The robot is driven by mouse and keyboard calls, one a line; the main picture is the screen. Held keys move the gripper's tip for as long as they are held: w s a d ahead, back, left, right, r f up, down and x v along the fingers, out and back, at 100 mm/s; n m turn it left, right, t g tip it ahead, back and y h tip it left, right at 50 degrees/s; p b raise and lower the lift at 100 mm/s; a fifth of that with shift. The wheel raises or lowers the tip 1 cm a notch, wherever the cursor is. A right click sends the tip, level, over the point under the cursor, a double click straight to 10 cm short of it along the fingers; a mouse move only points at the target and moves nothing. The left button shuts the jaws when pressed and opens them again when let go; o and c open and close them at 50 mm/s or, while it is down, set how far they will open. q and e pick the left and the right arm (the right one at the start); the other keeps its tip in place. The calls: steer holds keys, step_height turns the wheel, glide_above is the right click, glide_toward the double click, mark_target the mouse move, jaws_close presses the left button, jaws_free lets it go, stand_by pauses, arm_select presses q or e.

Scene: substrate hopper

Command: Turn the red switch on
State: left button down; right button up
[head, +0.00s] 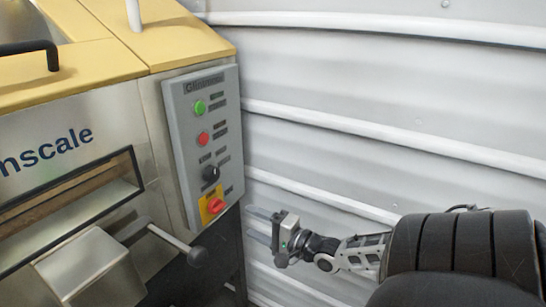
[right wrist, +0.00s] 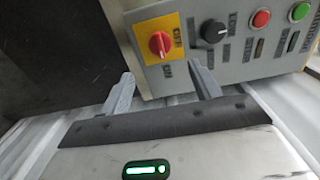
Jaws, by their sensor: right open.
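The red switch (head: 216,205) is a rotary knob on a yellow plate, low on the grey control panel (head: 177,117) in the head view. The red switch (right wrist: 160,44) shows larger in the right wrist view, with worn labels around its plate. My right gripper (head: 252,226) is just right of the panel's lower edge in the head view. In the right wrist view my right gripper (right wrist: 160,74) is open and empty. Its two fingers are apart and point toward the panel, on either side of the switch's line. No contact with the switch shows. My left gripper is out of view.
Above the switch sit a black knob (head: 210,173), a red button (head: 203,138) and a green button (head: 199,107). A handle bar (head: 172,238) sticks out from the steel machine at lower left. A white corrugated wall (head: 380,110) stands behind my right arm.

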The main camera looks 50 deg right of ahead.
arm_select(q)
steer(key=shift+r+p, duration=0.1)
steer(key=shift+p, duration=0.3)
arm_select(e)
steer(key=s, duration=0.4)
steer(key=shift+s+d, duration=0.15)
steer(key=shift+s, duration=0.25)
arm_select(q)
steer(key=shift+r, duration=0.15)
